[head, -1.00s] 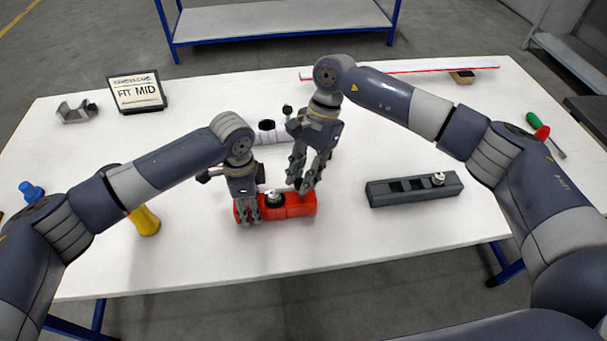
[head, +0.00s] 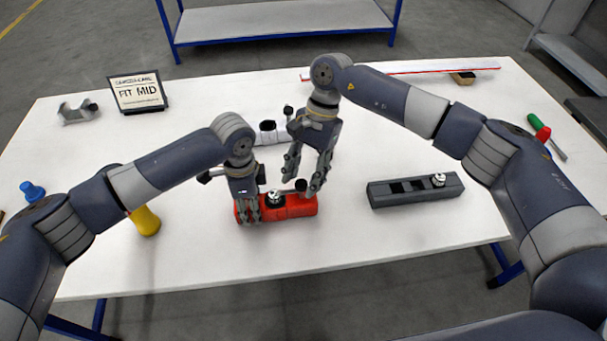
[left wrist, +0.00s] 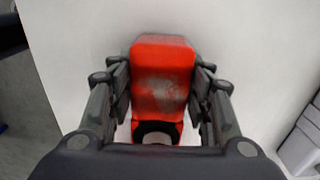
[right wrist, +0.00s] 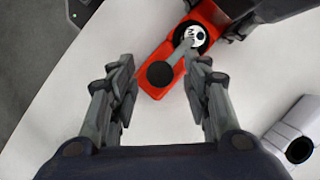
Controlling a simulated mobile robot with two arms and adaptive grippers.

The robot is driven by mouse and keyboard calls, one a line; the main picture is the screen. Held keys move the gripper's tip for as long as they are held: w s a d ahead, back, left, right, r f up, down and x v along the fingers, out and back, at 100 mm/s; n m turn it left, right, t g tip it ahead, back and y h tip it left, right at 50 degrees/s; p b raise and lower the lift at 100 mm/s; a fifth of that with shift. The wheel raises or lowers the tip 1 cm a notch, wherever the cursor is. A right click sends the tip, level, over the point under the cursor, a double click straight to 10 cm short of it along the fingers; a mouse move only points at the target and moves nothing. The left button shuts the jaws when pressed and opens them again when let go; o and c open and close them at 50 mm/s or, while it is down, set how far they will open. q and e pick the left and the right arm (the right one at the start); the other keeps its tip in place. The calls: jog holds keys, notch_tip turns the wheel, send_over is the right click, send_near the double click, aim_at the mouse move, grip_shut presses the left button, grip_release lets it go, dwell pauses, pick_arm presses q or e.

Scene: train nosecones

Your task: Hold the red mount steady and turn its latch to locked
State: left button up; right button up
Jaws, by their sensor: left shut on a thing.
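The red mount (head: 300,207) lies on the white table, front centre. My left gripper (head: 248,217) is shut on its left end; in the left wrist view the red body (left wrist: 160,85) sits between the fingers. The latch (head: 275,198) is a round pivot on a black ring with a grey lever ending in a black knob. In the right wrist view the lever (right wrist: 176,58) runs from the white-topped pivot to the black knob (right wrist: 160,74). My right gripper (head: 303,184) is open above the mount's right part, with the knob visible between its fingers. Whether they touch it I cannot tell.
A dark grey slotted block (head: 415,189) lies to the right. A yellow object (head: 145,221) is at left, near my left arm. A "FIT MID" sign (head: 138,93) and grey bracket (head: 78,112) stand back left.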

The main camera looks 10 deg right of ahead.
jog(key=v, duration=1.2)
jog(key=shift+s, duration=0.1)
pick_arm(q)
jog(key=o, duration=1.2)
jog(key=shift+o, duration=0.2)
